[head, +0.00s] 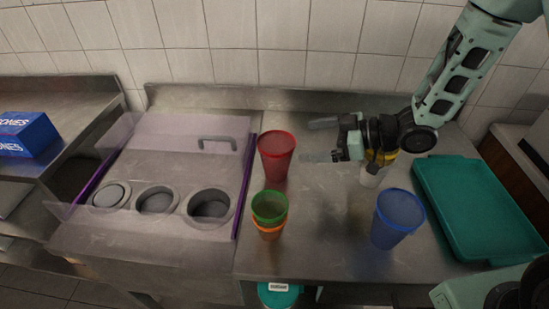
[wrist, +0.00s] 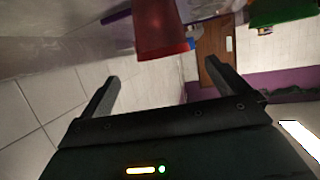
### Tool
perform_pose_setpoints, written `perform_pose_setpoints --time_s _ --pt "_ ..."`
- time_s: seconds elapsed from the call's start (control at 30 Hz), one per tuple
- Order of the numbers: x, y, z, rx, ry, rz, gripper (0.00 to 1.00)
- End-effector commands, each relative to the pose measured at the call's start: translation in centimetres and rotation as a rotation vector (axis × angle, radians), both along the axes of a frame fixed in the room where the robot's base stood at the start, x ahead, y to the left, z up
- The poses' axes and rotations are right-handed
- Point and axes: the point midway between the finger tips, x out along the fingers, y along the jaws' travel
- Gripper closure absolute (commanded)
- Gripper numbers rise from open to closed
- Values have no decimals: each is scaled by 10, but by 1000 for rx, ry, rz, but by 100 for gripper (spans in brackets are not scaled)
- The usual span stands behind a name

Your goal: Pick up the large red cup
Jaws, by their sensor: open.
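The large red cup (head: 276,160) stands upright on the steel counter, just right of the topping unit's purple edge. It also shows in the wrist view (wrist: 161,38), top middle, ahead of the fingertips and in the gap between their lines. My gripper (head: 318,140) is right of the cup, with its fingers pointing left towards it. The gripper also shows in the wrist view (wrist: 170,82), open, with nothing between its fingers. The fingers appear apart from the cup.
A green cup (head: 269,206) sits in an orange cup (head: 269,232) in front of the red cup. A blue cup (head: 397,220) and a teal tray (head: 485,212) are to the right. The topping unit (head: 170,165) is left.

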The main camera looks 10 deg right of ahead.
Motion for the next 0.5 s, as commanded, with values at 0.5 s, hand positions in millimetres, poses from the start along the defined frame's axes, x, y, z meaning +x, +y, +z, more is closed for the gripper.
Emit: perform_pose_setpoints --time_s 0.5 --pt "19 54 -21 0 2 2 0"
